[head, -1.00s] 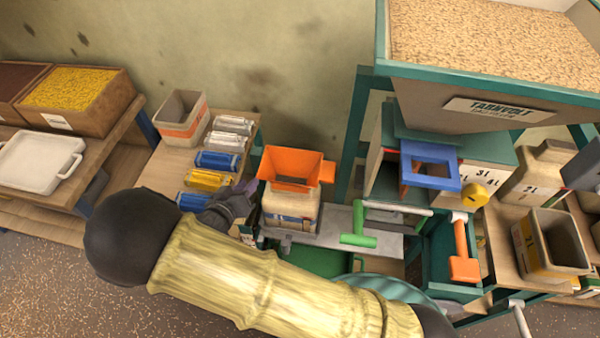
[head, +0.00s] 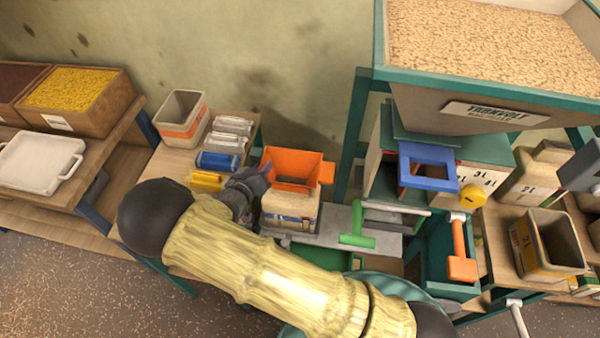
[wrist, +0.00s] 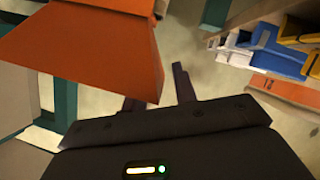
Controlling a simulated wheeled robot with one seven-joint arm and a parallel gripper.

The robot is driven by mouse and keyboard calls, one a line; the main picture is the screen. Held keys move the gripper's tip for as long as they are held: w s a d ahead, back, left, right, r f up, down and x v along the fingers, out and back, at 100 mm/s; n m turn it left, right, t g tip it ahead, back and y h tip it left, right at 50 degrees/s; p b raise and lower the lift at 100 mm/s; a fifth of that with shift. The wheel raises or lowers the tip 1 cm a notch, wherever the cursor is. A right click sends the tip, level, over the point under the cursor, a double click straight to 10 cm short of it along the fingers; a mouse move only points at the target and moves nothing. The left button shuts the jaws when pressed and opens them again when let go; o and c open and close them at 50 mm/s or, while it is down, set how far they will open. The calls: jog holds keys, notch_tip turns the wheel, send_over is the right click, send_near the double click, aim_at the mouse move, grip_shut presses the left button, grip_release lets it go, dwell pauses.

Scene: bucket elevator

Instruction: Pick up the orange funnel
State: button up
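The orange funnel (head: 293,168) sits upright on top of a pale container (head: 290,212) with a printed label. A small orange tab sticks out on its right side. My gripper (head: 261,178) is close to the funnel's left side; I cannot tell whether it touches. In the wrist view the funnel (wrist: 85,50) fills the upper left and covers part of one finger. My gripper's fingers (wrist: 160,94) stand apart there, with a gap between them, and I see nothing gripped.
The container stands on a grey metal shelf by a green T-handle (head: 357,228). A blue frame (head: 429,166) and an orange-handled lever (head: 461,250) are to the right. Left are blue (head: 217,161) and yellow (head: 206,180) packets and an orange-banded bin (head: 182,120) on a wooden table.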

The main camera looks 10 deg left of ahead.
jog(key=shift+w+d+f, duration=0.2)
jog(key=shift+w+f, duration=0.05)
jog(key=shift+w, duration=0.4)
grip_shut()
